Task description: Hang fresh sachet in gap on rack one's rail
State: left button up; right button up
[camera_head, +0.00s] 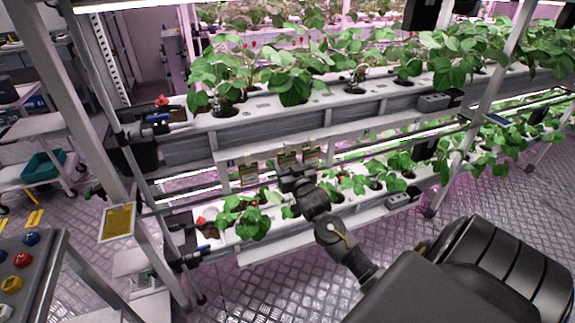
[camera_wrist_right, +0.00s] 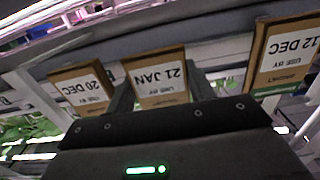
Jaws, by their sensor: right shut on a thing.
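Three brown-edged sachets with white labels hang in a row under the white rail of the upper planter. In the right wrist view their labels appear upside down: 20 DEC (camera_wrist_right: 82,88), 21 JAN (camera_wrist_right: 158,78) and 12 DEC (camera_wrist_right: 287,55). My right gripper (camera_wrist_right: 160,98) is shut on the 21 JAN sachet, between the other two. Its top lies close against the grey rail (camera_wrist_right: 225,50); I cannot tell whether it bears on it. In the head view my right gripper (camera_head: 290,174) is just below the middle sachet (camera_head: 287,160). My left gripper is out of view.
Strawberry plants fill the upper planter (camera_head: 190,124) and the lower planter (camera_head: 290,240), close above and below my right gripper. A yellow card (camera_head: 117,221) is on the rack post at left. A control panel (camera_head: 28,270) stands at lower left. The metal floor in front is open.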

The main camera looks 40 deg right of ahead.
jog(key=o, duration=0.7)
jog(key=shift+o, duration=0.7)
pick_arm(q)
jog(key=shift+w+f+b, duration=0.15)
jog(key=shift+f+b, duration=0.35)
jog(key=shift+b, duration=0.05)
pick_arm(e)
jog(key=v, duration=1.1)
jog(key=shift+w, duration=0.1)
